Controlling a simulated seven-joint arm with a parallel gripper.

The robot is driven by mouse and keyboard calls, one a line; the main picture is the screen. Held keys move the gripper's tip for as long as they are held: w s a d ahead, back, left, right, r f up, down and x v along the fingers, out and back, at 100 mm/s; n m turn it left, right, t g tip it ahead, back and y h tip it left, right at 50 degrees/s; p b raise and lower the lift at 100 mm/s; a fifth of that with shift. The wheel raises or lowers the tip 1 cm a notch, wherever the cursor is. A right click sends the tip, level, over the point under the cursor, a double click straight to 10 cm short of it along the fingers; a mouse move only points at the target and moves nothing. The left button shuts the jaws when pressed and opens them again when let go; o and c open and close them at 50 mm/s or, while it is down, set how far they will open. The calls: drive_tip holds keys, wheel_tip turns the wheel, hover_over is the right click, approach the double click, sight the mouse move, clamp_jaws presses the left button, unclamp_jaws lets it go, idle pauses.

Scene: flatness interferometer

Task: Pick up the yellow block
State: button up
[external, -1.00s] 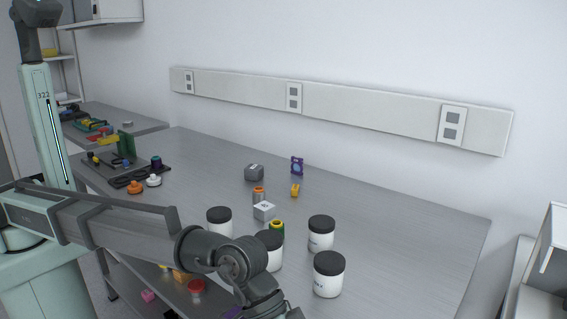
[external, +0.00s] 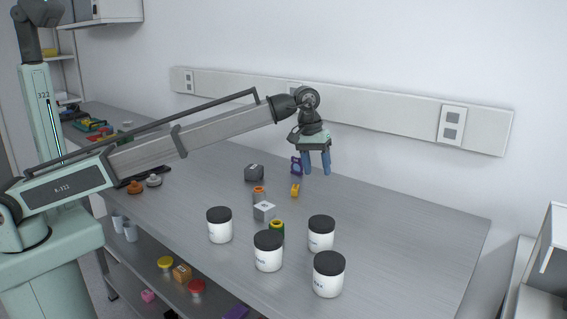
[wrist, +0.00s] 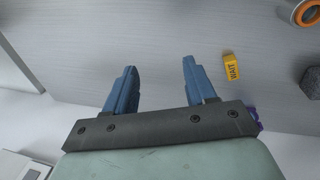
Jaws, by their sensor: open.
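The yellow block (external: 295,190) is small and sits on the grey metal table near its middle. In the wrist view the yellow block (wrist: 232,68) lies to the right of the fingers, with dark lettering on its face. My gripper (external: 317,172) has two blue fingers pointing down, above the table and a little to the right of the block. In the wrist view my gripper (wrist: 157,68) is open with nothing between its fingers.
A purple part (external: 296,165) stands behind the block. A dark grey block (external: 254,173), an orange-topped cylinder (external: 259,193), a light grey cube (external: 264,211) and a green-yellow ring part (external: 277,228) are nearby. Several black-lidded white jars (external: 329,274) stand in front. The table's right side is clear.

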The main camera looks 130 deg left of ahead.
sight(296, 186)
drive_tip(key=s+a+n+g+h, duration=0.1)
drive_tip(key=s+a+n, duration=0.1)
drive_tip(key=s+a, duration=0.35)
drive_tip(key=s+a+n+g, duration=0.1)
drive_tip(key=s+a, duration=0.1)
drive_tip(key=s, duration=0.6)
wheel_tip(296, 186, down, 13)
drive_tip(key=shift+w+d, duration=0.1)
drive_tip(key=shift+w, duration=0.05)
clamp_jaws()
